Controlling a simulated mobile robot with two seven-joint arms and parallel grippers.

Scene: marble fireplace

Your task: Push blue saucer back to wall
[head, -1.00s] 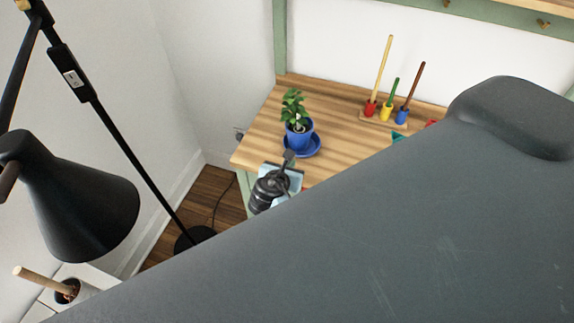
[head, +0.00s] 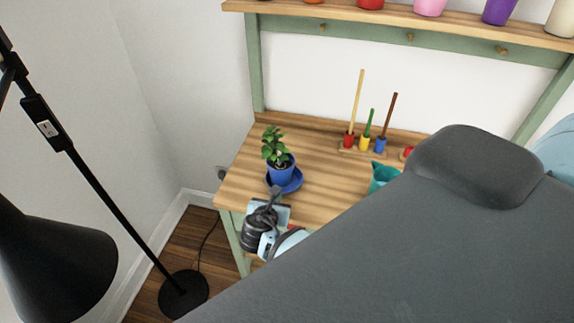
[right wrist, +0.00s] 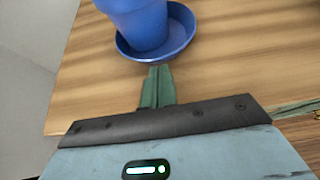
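The blue saucer (head: 295,184) sits on the wooden table near its left end, under a blue pot (head: 281,172) with a leafy plant. In the right wrist view the saucer (right wrist: 184,32) and pot (right wrist: 138,22) are at the top. My right gripper (head: 276,190) is at the saucer's near side. Its fingers (right wrist: 159,68) are together and empty, pointing at the near rim. The tips are at or very close to the rim; I cannot tell whether they touch. My left gripper is not in view.
A rack with coloured tools (head: 362,149) stands along the table's back, right of the plant. A teal container (head: 381,176) is nearer. The table's back strip and white wall (head: 330,85) lie behind. A black lamp (head: 50,260) stands at left. My arm hides the lower right.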

